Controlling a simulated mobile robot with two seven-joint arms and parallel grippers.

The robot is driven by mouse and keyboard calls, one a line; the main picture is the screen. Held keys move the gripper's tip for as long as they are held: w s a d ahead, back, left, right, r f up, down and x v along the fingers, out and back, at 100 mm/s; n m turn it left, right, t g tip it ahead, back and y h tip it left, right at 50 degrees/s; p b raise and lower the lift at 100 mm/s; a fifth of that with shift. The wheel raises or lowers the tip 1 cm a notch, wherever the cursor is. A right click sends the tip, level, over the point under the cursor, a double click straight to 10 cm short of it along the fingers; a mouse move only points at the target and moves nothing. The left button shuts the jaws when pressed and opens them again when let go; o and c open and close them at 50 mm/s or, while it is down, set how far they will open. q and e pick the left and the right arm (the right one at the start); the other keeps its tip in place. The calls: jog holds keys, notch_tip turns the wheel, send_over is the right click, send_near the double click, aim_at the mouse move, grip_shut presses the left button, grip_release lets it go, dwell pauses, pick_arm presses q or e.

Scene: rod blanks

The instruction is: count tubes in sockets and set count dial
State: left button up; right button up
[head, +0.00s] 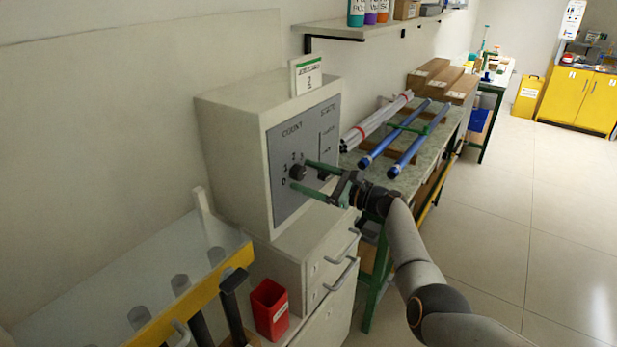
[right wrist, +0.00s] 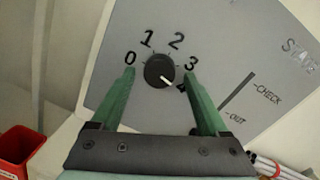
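The count dial is a dark round knob (right wrist: 159,71) on a grey panel (head: 314,150) of a pale cabinet. In the right wrist view its white mark points lower right, toward the 4, which a finger partly hides. My right gripper (head: 301,175) is open, its green fingers on either side of the knob; I cannot tell whether they touch it. A pale rack (head: 110,285) with a yellow front edge has several grey round sockets at lower left; it is cut off by the frame, and I cannot tell which hold tubes. My left gripper is not in view.
A card (head: 307,74) marked 2 stands on the cabinet. A red bin (head: 269,308) and a dark T-shaped handle (head: 233,285) are near the rack. Blue tubes (head: 405,150) and white tubes (head: 377,122) lie on the bench behind. The floor at right is clear.

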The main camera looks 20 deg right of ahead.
jog(key=v, duration=1.2)
jog(key=shift+s, duration=0.3)
jog(key=shift+d, duration=0.15)
jog(key=s+a+f+n+g+h, duration=0.1)
jog(key=s+f+n+g+h, duration=0.15)
jog(key=s+f, duration=0.45)
jog(key=s+a+f+n+g+h, duration=0.1)
jog(key=s+f+n+h, duration=0.2)
jog(key=f, duration=0.8)
jog(key=s+a+f+n+g+h, duration=0.1)
jog(key=s+f+n+h, duration=0.25)
jog(key=f, duration=0.55)
jog(key=s+a+f+n, duration=0.1)
jog(key=s+a+n, duration=0.2)
jog(key=s+n, duration=0.2)
jog(key=s+a+f+n, duration=0.1)
jog(key=s+a+n, duration=0.2)
jog(key=s+n, duration=0.2)
jog(key=s+a+f+n+h, duration=0.1)
jog(key=s+a+n, duration=0.3)
jog(key=s, duration=0.6)
jog(key=shift+n, duration=0.8)
jog(key=shift+s+t, duration=0.15)
jog(key=shift+t, duration=0.1)
